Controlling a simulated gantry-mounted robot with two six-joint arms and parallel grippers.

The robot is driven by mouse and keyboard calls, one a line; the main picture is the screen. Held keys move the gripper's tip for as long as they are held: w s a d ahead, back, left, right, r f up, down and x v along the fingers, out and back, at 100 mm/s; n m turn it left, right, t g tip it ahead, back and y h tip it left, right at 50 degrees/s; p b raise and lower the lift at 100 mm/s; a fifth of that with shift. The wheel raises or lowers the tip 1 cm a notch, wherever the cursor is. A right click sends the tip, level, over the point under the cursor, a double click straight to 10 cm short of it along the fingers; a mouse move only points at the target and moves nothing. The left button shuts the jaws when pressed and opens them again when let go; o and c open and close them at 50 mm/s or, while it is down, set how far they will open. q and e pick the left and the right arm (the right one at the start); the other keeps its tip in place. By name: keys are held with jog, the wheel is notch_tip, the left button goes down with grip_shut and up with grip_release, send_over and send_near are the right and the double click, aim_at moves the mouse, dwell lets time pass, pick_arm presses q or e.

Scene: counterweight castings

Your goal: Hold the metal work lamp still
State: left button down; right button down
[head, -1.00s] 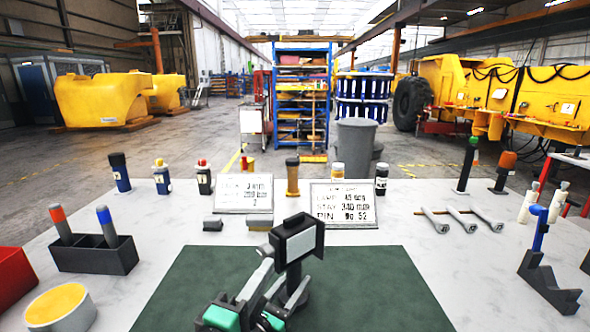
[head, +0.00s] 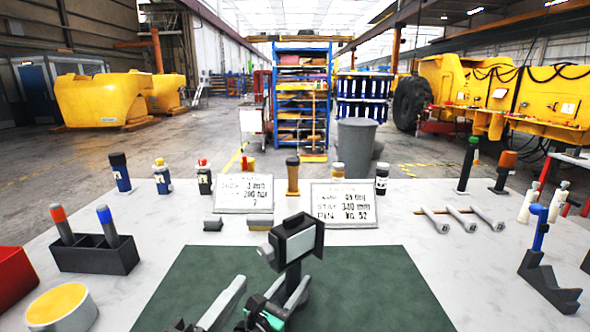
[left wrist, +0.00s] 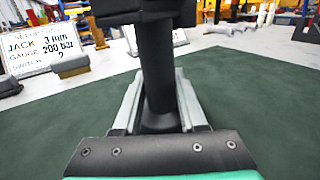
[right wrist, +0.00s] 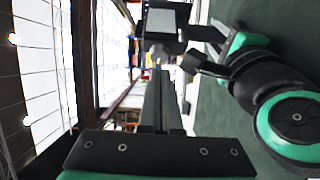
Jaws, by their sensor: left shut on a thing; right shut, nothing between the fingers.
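The metal work lamp (head: 299,244) stands on the green mat, its dark head with a pale panel raised on a dark post. The post (left wrist: 157,85) shows upright in the left wrist view, its head cut off by the top edge. My left gripper (head: 289,286) is shut on the post below the head, one finger on each side. My right gripper (head: 239,282) is shut and empty, left of the lamp and apart from it. In the right wrist view its closed fingers (right wrist: 158,85) point toward the lamp head (right wrist: 165,22). A small grey part (head: 266,251) sits at the head's left side.
Two sign cards (head: 244,193) (head: 343,203) stand behind the green mat (head: 385,290). A dark holder (head: 95,256) and a yellow-topped round tin (head: 60,308) are at left. A dark stand (head: 548,278) is at right. The mat's right part is clear.

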jog(key=w+d, duration=0.4)
jog(key=d, duration=0.1)
jog(key=shift+w, duration=0.15)
jog(key=shift+w+a, duration=0.5)
dwell(1.3)
jog(key=shift+s, duration=0.1)
jog(key=shift+s+d, duration=0.25)
jog(key=shift+d, duration=0.05)
send_near(273, 256)
jog(key=shift+w+a, duration=0.8)
jog(key=shift+s, duration=0.1)
